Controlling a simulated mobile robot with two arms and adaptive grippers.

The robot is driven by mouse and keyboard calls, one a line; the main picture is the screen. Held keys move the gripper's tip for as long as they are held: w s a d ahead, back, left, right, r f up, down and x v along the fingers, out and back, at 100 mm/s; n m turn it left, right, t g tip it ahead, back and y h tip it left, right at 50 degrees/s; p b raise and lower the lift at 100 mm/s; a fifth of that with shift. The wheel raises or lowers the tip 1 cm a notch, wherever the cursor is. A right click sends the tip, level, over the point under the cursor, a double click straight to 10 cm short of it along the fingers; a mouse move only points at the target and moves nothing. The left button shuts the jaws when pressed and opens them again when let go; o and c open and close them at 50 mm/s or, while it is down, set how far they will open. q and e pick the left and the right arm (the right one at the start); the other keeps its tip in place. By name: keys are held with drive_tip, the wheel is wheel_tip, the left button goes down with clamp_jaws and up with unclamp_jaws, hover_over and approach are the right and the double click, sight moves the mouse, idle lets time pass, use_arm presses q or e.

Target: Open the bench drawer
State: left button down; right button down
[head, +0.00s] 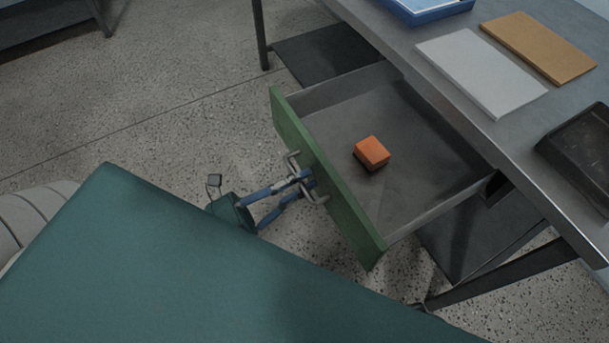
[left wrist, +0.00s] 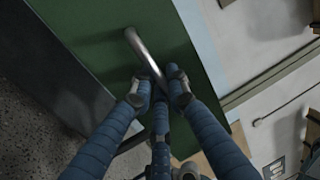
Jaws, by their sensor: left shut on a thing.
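The bench drawer (head: 325,183) has a green front and grey inner walls, and it stands pulled well out from under the bench in the head view. A metal bar handle (head: 318,196) is on its front. My left gripper (head: 306,182) is shut on this handle. In the left wrist view, the blue fingers of the left gripper (left wrist: 162,84) close around the handle (left wrist: 143,52) against the green drawer front (left wrist: 105,30). An orange block (head: 372,152) lies inside the drawer. My right gripper is not in view.
The grey bench top (head: 405,40) holds a blue tray (head: 425,12), a white board (head: 480,72), a tan board (head: 538,46) and a dark tray (head: 582,150). A dark lower shelf (head: 325,52) and bench legs are below. Speckled floor (head: 180,90) is open at left.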

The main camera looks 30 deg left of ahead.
use_arm(q)
drive_tip(key=shift+r, duration=0.15)
drive_tip(key=c, duration=1.8)
unclamp_jaws()
drive_tip(key=shift+s+a+f, duration=0.15)
drive_tip(key=shift+s+f, duration=0.05)
drive_tip(key=v, duration=1.1)
drive_tip(key=shift+s+a, duration=0.15)
drive_tip(key=shift+s, duration=0.05)
drive_tip(key=shift+w, duration=0.1)
